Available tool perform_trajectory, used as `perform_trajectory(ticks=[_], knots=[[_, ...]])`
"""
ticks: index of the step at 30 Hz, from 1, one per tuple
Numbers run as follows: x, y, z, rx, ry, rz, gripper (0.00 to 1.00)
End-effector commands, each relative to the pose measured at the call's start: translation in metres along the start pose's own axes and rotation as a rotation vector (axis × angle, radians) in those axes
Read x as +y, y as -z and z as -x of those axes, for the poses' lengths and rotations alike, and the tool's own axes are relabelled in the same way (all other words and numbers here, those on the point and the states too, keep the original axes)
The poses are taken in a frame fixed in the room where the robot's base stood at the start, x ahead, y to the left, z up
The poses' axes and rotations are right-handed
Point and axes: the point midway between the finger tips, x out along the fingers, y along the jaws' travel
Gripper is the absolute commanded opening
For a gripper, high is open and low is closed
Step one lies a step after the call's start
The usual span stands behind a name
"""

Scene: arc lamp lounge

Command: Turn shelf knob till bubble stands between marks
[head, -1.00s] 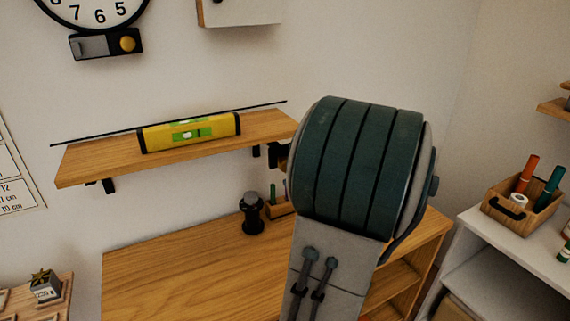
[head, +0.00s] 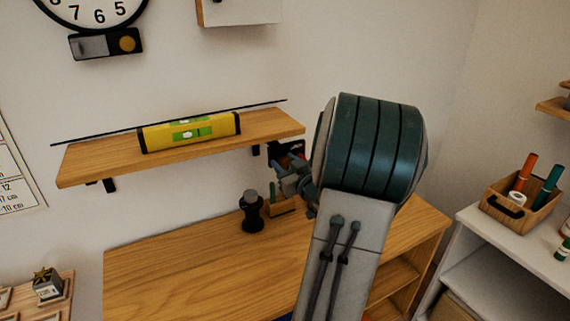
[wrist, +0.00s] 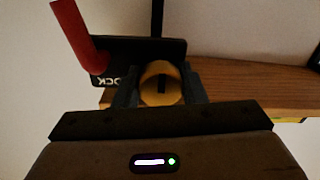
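A yellow spirit level (head: 190,132) lies on the wooden shelf (head: 85,167). Its pale bubble shows in the green window, left of the window's middle; the marks are too small to read exactly. In the head view my gripper (head: 290,175) is below the shelf's right end, partly hidden by my arm.
A black plate with lettering (wrist: 108,78) and a red lever (wrist: 75,30) are close beside the knob. A black bottle-like object (head: 251,212) stands on the desk (head: 190,265) below. A pen box (head: 520,215) is at right.

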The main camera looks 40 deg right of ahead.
Motion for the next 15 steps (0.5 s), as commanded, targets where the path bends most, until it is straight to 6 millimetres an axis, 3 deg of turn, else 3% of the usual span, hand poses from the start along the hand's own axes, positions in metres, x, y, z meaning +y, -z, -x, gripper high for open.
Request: perform_trajectory(ticks=[15], knots=[[-0.0019, -0.0032, -0.0004, -0.002, 0.003, 0.092, 0.15]])
